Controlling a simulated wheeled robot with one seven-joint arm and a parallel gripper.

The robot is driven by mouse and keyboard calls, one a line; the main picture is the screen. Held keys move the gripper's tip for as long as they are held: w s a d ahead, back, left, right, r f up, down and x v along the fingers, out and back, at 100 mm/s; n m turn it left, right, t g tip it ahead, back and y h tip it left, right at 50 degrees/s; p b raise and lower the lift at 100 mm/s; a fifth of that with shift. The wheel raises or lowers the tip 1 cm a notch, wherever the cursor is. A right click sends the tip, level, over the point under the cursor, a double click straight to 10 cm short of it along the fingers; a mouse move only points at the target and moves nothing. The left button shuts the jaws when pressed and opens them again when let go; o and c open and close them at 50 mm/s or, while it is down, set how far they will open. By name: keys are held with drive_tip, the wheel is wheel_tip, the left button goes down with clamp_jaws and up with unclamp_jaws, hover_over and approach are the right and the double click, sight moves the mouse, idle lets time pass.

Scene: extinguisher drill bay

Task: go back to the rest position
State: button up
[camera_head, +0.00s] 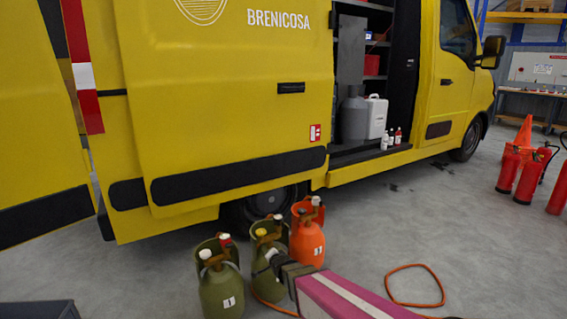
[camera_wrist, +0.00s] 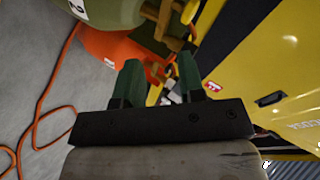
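My gripper (camera_wrist: 160,80) shows in the wrist view with its two green fingers spread apart and nothing held between them. In the head view my gripper (camera_head: 271,257) is low at the bottom centre, in front of the middle olive gas cylinder (camera_head: 265,285). It partly hides that cylinder; whether they touch I cannot tell. An orange cylinder (camera_head: 307,240) stands just behind to the right, and it also shows beyond the fingers in the wrist view (camera_wrist: 105,47). Another olive cylinder (camera_head: 222,290) stands to the left.
A yellow van (camera_head: 220,110) fills the back, its side door open. A white canister (camera_head: 376,116) and small bottles stand in the doorway. An orange hose (camera_head: 415,268) lies on the floor at right. Red extinguishers (camera_head: 528,178) stand far right. Floor between is mostly clear.

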drive_tip(key=s+d+r+n+g+h, duration=0.1)
drive_tip(key=s+d+r+n+g, duration=0.1)
drive_tip(key=d, duration=0.6)
drive_tip(key=s+d+r+n+g+h, duration=0.1)
drive_tip(key=s+d+r+n+g, duration=0.1)
drive_tip(key=s+d+g, duration=0.3)
drive_tip(key=s+d+r+n+g+h, duration=0.2)
drive_tip(key=s+d+n+g, duration=0.2)
drive_tip(key=s+d, duration=0.6)
drive_tip(key=shift+s+d+r+n+g, duration=0.25)
drive_tip(key=shift+d+r+n+g, duration=0.1)
drive_tip(key=shift+d, duration=0.45)
